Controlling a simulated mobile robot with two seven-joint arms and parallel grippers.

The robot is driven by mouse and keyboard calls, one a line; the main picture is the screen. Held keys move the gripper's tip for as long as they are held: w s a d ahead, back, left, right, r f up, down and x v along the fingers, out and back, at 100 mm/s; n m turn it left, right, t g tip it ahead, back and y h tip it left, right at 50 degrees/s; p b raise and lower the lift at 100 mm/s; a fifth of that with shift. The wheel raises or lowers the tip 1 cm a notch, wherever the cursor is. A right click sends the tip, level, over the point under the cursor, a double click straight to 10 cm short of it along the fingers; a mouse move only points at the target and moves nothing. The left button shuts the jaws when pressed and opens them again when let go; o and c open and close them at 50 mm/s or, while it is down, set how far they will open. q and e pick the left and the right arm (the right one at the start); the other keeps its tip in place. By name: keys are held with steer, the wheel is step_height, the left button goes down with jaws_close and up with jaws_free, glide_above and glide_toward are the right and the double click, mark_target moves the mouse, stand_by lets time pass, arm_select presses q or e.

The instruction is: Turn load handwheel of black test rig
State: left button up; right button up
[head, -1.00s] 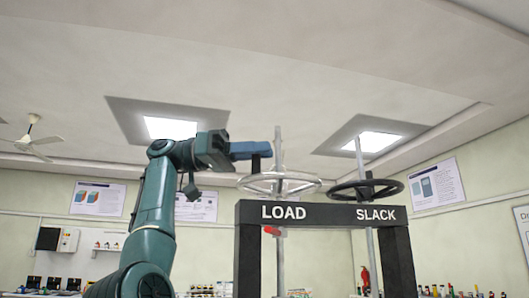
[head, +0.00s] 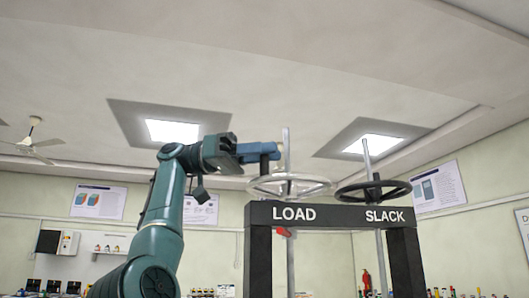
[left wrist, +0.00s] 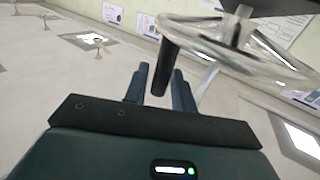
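The load handwheel (head: 314,186) is a silver spoked wheel on a vertical rod, above the word LOAD on the black test rig (head: 340,214). Its dark upright crank handle (head: 264,165) stands on the near-left part of the rim. My left gripper (head: 270,149) is level with the top of this handle. In the left wrist view the handle (left wrist: 167,58) shows between the two fingertips of my left gripper (left wrist: 160,82). The fingers are apart, with a gap on the left finger's side; contact on the right finger's side cannot be told. My right gripper is not in view.
A black handwheel (head: 400,189) sits above SLACK to the right. Both wheels have tall rods rising through their hubs. A red piece (head: 283,232) sits below the LOAD label. Shelves and posters are far behind.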

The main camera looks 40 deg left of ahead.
arm_select(q)
steer(key=shift+o, duration=0.7)
steer(key=p+v, duration=0.2)
steer(key=v, duration=0.5)
steer(key=shift+s+a, duration=0.15)
steer(key=shift+f, duration=0.1)
